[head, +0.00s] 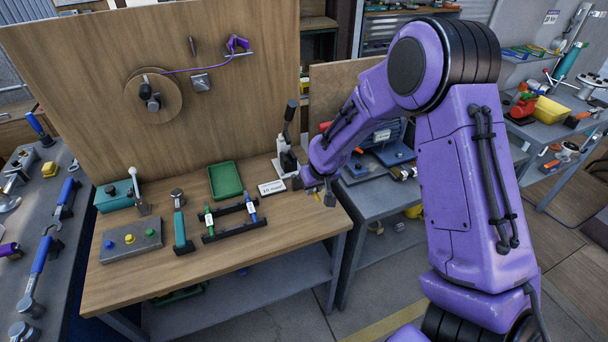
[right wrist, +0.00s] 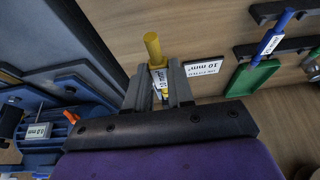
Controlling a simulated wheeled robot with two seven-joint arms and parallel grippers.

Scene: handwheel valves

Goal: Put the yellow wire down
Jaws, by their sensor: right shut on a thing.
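My right gripper (head: 323,192) is over the right end of the wooden bench (head: 290,220), near its edge. In the right wrist view, its grey fingers (right wrist: 160,88) are shut on the yellow wire (right wrist: 153,47), a short rod with a white label. The yellow end sticks out beyond the fingers; a small yellow bit shows between them. In the head view only a little yellow (head: 316,196) shows. A black rack (head: 230,235) holds a green wire (head: 209,220) and a blue wire (head: 251,208), both labelled. My left gripper is out of view.
A white 10 mm² sign (head: 271,187) lies left of the gripper. A green tray (head: 225,180), a lever tool (head: 287,155), a teal-handled tool (head: 180,225) and a button box (head: 130,240) stand on the bench. Bare wood lies right of the rack.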

